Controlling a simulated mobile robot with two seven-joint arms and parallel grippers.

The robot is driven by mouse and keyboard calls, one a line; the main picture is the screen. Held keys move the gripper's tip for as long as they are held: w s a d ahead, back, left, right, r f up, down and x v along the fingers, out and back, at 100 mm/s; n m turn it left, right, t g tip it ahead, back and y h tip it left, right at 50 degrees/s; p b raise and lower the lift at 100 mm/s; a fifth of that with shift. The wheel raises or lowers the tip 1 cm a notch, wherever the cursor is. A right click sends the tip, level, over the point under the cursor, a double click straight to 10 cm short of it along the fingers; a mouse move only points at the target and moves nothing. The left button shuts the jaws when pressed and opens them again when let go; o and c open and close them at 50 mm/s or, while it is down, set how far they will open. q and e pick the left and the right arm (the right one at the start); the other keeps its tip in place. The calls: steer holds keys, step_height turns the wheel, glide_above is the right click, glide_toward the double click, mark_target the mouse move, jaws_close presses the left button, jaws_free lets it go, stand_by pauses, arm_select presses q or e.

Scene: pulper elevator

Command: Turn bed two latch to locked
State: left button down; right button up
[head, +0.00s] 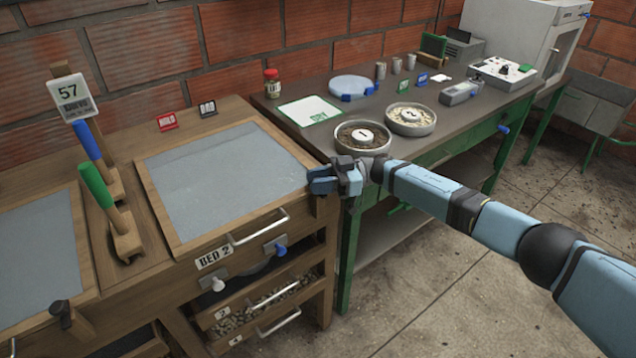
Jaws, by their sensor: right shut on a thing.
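Bed two is the wooden-framed bed with a grey top (225,178) and a "BED 2" label (213,257) on its front. My right gripper (320,180) is at the bed's right front corner, its arm coming in from the right. Its blue fingers are shut on the bed two latch, which they almost wholly hide. I cannot tell which way the latch is turned. A similar dark latch (62,316) shows at the right front corner of the neighbouring bed on the left. My left gripper is not in view.
The dark side table (300,92) with round trays is close behind my right gripper. Tools with blue and green (95,184) handles stand left of bed two.

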steer(key=o, duration=0.8)
steer(key=shift+o, duration=0.2)
steer(key=b+v, duration=0.1)
steer(key=v, duration=1.2)
steer(key=shift+d, duration=0.35)
steer(key=shift+w, duration=0.1)
